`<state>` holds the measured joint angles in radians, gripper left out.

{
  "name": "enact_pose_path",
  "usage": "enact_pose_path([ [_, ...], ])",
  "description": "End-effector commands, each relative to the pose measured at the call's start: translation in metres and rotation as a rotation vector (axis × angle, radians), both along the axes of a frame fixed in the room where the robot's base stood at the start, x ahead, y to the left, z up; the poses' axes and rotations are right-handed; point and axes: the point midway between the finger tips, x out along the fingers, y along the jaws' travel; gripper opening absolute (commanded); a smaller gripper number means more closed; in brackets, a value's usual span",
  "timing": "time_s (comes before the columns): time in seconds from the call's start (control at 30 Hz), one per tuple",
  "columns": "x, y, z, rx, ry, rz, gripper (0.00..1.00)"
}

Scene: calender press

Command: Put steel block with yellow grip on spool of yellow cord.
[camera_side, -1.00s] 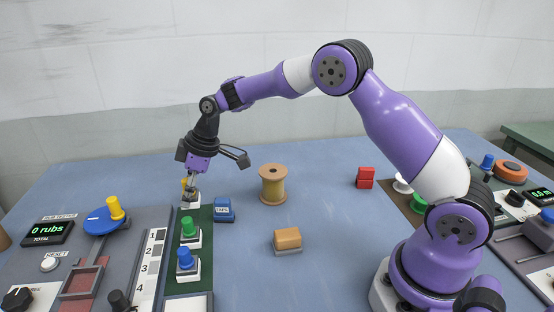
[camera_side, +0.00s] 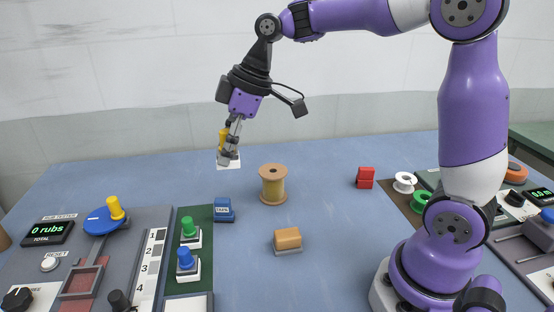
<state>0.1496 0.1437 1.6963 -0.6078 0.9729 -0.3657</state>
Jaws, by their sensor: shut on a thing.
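The steel block with yellow grip (camera_side: 224,139) is in my gripper (camera_side: 230,148), lifted well above the table. Its yellow grip shows at the left of the fingers, and its pale base is below them. My gripper is shut on it, and the fingers hide part of it. The spool of yellow cord (camera_side: 272,186) stands upright on the blue table, with tan wooden flanges. In the picture the held block is above and to the left of the spool, apart from it.
A blue tape block (camera_side: 224,210) and an orange-topped block (camera_side: 287,241) stand near the spool. Green-grip (camera_side: 189,228) and blue-grip (camera_side: 186,260) blocks stand on the green strip (camera_side: 196,214). A red object (camera_side: 365,177) is to the right. The rub tester (camera_side: 60,215) is at left.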

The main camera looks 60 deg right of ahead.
Motion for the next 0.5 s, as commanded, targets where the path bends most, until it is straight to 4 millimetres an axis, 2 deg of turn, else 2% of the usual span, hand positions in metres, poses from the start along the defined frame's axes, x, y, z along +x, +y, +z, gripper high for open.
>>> enact_pose_path([
  [0.03, -0.007, -0.013, 0.007, -0.005, -0.005, -0.005, 0.03],
  [0.2, -0.02, -0.038, 0.012, -0.017, -0.004, -0.002, 0.03],
  [0.27, -0.019, -0.048, 0.007, -0.017, -0.001, -0.002, 0.03],
  [0.5, -0.004, -0.107, -0.03, -0.015, -0.001, -0.002, 0.03],
])
